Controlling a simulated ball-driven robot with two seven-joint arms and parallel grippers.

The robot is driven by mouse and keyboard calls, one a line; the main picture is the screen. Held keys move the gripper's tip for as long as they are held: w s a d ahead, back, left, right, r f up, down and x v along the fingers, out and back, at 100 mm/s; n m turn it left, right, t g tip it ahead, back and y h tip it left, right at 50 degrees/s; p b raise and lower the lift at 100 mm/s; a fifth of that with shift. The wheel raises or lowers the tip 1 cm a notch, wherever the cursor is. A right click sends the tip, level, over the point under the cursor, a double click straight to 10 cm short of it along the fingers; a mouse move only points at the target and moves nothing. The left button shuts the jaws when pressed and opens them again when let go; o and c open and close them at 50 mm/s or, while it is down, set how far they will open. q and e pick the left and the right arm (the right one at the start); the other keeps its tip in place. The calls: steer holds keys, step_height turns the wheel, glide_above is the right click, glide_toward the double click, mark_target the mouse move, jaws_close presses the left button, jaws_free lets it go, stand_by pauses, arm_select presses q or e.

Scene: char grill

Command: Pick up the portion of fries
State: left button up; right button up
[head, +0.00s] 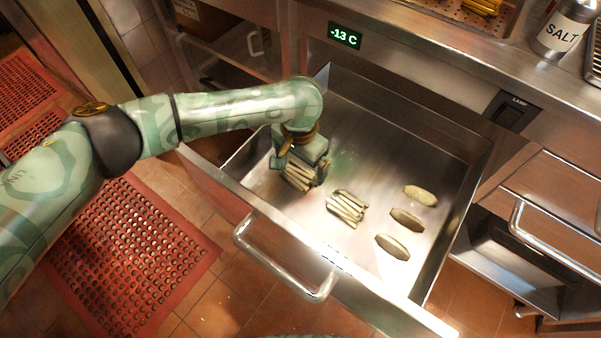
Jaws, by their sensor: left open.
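Two portions of pale fries lie in the open metal freezer drawer (385,123). One portion of fries (298,180) lies at the left of the drawer, directly under my left gripper (301,172). The gripper points down over it and is open, and its fingers partly hide that portion. I cannot tell whether the fingers touch the fries. The other portion of fries (346,208) lies a little to the right, apart from the gripper. My right gripper is not in view.
Three oval patties (407,219) lie at the right of the drawer. The drawer's front wall and handle (287,262) stand toward me. A salt shaker (563,30) stands on the counter above. Red mats (130,250) cover the floor at left. The drawer's back is clear.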

mark_target(299, 170)
arm_select(q)
step_height(299, 170, down, 5)
steer(key=b, duration=0.2)
steer(key=shift+b, duration=0.35)
steer(key=shift+r, duration=0.25)
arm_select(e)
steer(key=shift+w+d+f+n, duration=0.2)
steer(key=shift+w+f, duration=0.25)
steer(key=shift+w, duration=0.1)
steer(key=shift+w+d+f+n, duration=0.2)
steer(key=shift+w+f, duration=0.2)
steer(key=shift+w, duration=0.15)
arm_select(q)
steer(key=c, duration=0.9)
steer(key=shift+c, duration=0.2)
